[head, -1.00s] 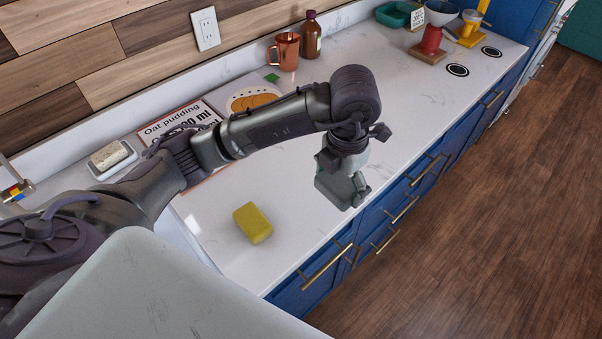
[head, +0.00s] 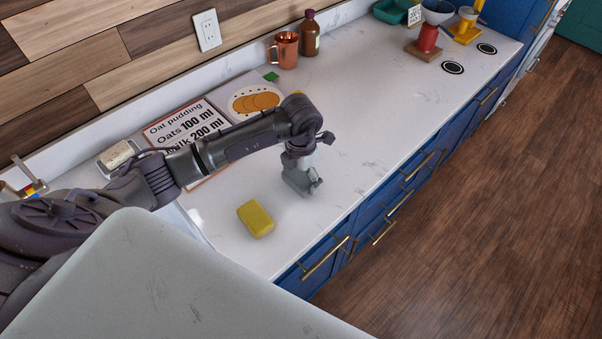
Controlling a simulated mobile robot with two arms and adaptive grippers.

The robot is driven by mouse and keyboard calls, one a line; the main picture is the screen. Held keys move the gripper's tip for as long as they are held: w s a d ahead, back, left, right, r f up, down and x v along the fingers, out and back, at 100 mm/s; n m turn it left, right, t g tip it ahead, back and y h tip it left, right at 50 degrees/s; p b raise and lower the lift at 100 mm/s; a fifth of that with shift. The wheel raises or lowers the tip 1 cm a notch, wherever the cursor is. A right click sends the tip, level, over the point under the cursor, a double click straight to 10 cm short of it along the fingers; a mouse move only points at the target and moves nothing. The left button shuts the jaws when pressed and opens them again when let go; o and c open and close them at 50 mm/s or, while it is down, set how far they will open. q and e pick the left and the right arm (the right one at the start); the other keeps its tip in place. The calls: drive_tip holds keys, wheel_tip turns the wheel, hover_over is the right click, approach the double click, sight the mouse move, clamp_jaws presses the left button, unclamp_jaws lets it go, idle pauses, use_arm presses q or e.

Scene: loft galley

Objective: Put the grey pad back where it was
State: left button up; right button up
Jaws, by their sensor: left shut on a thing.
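My left gripper (head: 300,184) points down over the white counter, right of the yellow sponge and apart from it. It is shut on a small grey piece that I take for the grey pad (head: 297,183); the gripper hides much of it, and its outline blends with the grey fingers. I cannot tell whether it touches the counter. My right gripper is not in view.
A yellow sponge (head: 256,219) lies on the counter (head: 370,150). A pale block sits in a dish (head: 119,155) at the left. The recipe board (head: 188,128), copper mug (head: 285,50) and brown bottle (head: 310,36) stand behind my arm. The counter right of the gripper is clear.

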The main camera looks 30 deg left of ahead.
use_arm(q)
drive_tip(key=shift+f, duration=0.4)
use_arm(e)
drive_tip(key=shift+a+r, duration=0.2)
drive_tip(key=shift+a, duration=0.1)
use_arm(q)
drive_tip(key=shift+f, duration=0.15)
drive_tip(key=o, duration=0.7)
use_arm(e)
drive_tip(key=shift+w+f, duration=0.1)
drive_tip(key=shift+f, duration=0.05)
